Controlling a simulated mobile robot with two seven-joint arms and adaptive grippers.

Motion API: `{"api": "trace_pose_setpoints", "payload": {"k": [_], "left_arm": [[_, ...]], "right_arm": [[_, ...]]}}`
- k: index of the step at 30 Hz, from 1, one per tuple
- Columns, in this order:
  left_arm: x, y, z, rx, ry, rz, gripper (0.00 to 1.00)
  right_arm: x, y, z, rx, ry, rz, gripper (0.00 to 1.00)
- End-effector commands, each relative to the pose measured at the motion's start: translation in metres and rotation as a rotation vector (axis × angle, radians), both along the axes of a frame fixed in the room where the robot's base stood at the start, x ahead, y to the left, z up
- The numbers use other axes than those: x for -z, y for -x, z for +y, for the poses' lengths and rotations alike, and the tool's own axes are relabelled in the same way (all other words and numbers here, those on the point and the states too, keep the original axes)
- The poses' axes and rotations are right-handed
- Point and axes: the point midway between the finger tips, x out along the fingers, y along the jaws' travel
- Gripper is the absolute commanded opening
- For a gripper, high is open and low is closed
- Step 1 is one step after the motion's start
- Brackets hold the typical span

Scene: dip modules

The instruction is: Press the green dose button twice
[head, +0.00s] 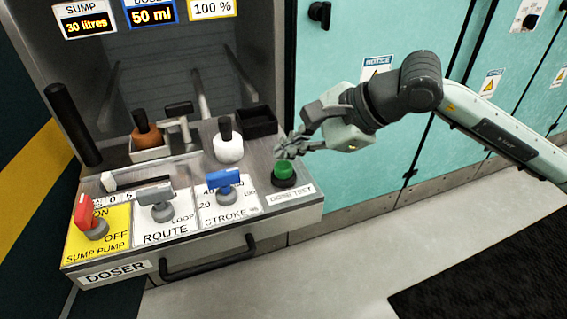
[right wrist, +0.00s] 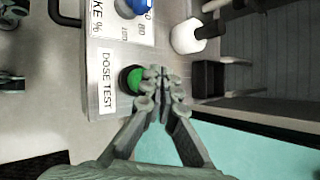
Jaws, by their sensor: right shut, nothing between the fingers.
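The green dose button (head: 284,171) sits in a dark collar at the right end of the doser panel, above the DOSE TEST label (head: 291,194). My right gripper (head: 283,148) is shut and empty, its fingertips just above and behind the button in the head view. In the right wrist view the green button (right wrist: 131,79) shows beside the closed fingertips (right wrist: 162,82), and the fingers hide part of its edge. I cannot tell whether they touch it.
A white bottle (head: 228,147) and a black open box (head: 257,121) stand behind the button. Blue (head: 224,180), grey (head: 156,197) and red (head: 88,217) handles line the panel to the left. Teal cabinets (head: 350,130) stand to the right.

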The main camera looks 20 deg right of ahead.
Motion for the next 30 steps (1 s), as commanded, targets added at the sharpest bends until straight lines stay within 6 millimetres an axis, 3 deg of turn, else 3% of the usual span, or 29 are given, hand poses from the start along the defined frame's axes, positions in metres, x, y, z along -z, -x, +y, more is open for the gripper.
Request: {"api": "trace_pose_setpoints", "payload": {"k": [30], "left_arm": [[0.0072,-0.0002,0.0003,-0.001,0.000,0.000,0.34]], "right_arm": [[0.0045,-0.0001,0.0001,0.001,0.000,-0.001,0.00]]}}
